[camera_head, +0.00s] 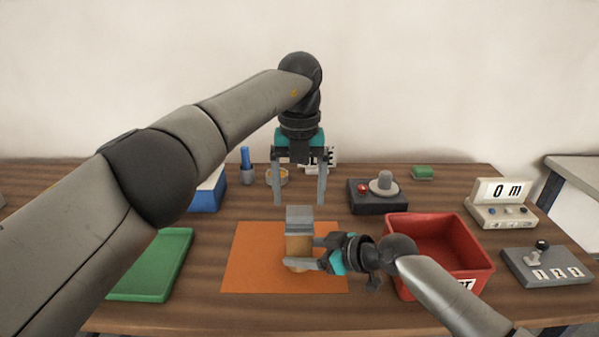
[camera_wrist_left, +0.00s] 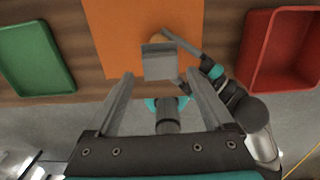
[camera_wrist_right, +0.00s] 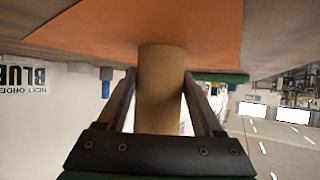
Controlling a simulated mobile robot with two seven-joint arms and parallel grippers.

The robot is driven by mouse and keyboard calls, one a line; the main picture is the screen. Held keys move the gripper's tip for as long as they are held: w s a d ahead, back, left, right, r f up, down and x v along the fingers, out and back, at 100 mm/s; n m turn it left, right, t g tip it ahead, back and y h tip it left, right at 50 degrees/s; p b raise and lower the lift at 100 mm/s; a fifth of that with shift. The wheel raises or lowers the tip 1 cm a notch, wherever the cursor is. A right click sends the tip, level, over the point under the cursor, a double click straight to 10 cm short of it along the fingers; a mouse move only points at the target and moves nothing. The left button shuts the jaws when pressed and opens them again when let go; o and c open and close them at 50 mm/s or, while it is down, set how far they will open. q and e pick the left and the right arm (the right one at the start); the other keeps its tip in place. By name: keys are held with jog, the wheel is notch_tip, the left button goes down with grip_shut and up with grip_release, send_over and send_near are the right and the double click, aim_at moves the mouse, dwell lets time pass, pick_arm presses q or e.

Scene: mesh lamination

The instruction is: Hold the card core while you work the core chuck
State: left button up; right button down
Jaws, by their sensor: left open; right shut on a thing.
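The brown card core (camera_head: 299,247) stands upright on the orange mat (camera_head: 252,262). The grey, block-shaped core chuck (camera_head: 299,215) sits at its top; how deep it reaches into the core is hidden. My right gripper (camera_head: 304,255) is shut on the card core from the right, with one finger on each side. In the right wrist view the core (camera_wrist_right: 160,88) runs between the fingers. My left gripper (camera_head: 300,199) is open and points down, just above the chuck. In the left wrist view the chuck (camera_wrist_left: 160,63) lies between and just beyond its empty fingertips.
A red bin (camera_head: 440,245) stands close to the right arm. A green tray (camera_head: 152,265) lies left of the mat. Behind are a blue box (camera_head: 208,192), a dark box with a red button (camera_head: 378,195) and a counter (camera_head: 500,203). A lever box (camera_head: 548,267) sits at right.

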aim_at(300, 210)
pick_arm(q)
notch_tip(300, 210, down, 7)
jog(key=shift+r, duration=0.1)
jog(key=shift+c, duration=0.3)
grip_shut()
dwell(1.1)
jog(key=shift+r, duration=0.35)
pick_arm(e)
jog(key=shift+f, duration=0.15)
